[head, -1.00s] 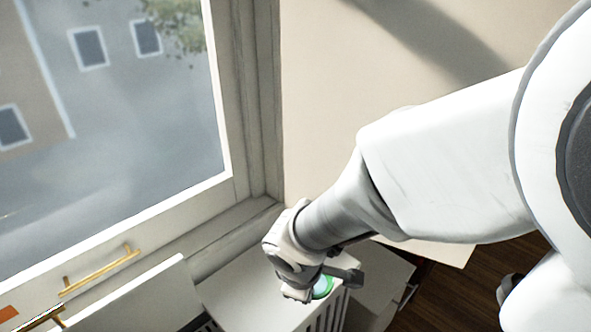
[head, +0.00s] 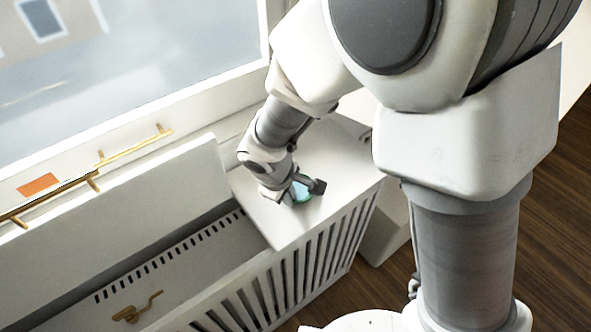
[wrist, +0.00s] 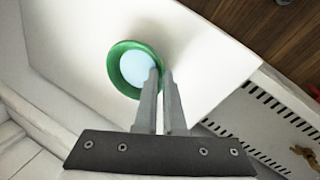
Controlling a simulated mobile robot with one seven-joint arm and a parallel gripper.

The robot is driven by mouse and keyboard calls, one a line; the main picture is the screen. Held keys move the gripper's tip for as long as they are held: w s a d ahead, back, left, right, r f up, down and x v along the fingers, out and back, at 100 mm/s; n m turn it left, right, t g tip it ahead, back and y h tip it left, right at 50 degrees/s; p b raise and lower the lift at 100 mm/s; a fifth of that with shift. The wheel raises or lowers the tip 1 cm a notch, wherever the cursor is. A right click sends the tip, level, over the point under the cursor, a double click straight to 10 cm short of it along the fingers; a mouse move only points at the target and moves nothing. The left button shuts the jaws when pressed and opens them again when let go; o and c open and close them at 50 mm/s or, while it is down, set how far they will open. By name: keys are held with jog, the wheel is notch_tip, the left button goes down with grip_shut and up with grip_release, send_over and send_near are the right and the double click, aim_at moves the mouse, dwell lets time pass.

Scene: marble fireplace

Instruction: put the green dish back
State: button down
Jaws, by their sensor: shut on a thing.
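The green dish (wrist: 122,78) has a green rim and a pale blue inside. My gripper (wrist: 161,72) is shut on the near right part of its rim in the wrist view. In the head view the dish (head: 302,192) shows under my gripper (head: 296,193), partly hidden by the fingers. It is over the white top (head: 335,160) of the radiator cover, close to its surface. I cannot tell whether the dish touches that top.
Left of the white top, the cover stands open, with a raised white panel (head: 130,205) and a brass handle (head: 138,308) inside. Slats (head: 310,270) run along the front. The window (head: 110,70) is behind. The top around the dish is clear.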

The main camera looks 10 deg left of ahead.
jog(key=shift+r, duration=0.1)
jog(key=c, duration=1)
grip_release()
jog(key=shift+r, duration=0.35)
jog(key=p+v, duration=0.4)
jog(key=v, duration=0.7)
jog(key=d+r+m, duration=0.7)
jog(key=d+r, duration=0.3)
jog(key=d, duration=0.5)
jog(key=s+d+r+m+t, duration=0.1)
jog(key=s+d+r+m, duration=0.2)
jog(key=d, duration=0.2)
jog(key=s+d+r+m+t+y, duration=0.1)
jog(key=s+d+r+m, duration=0.1)
jog(key=s+d+m, duration=0.1)
jog(key=d+m, duration=0.1)
jog(key=d, duration=0.1)
jog(key=shift+s+d+r, duration=0.3)
jog(key=shift+s+r, duration=0.1)
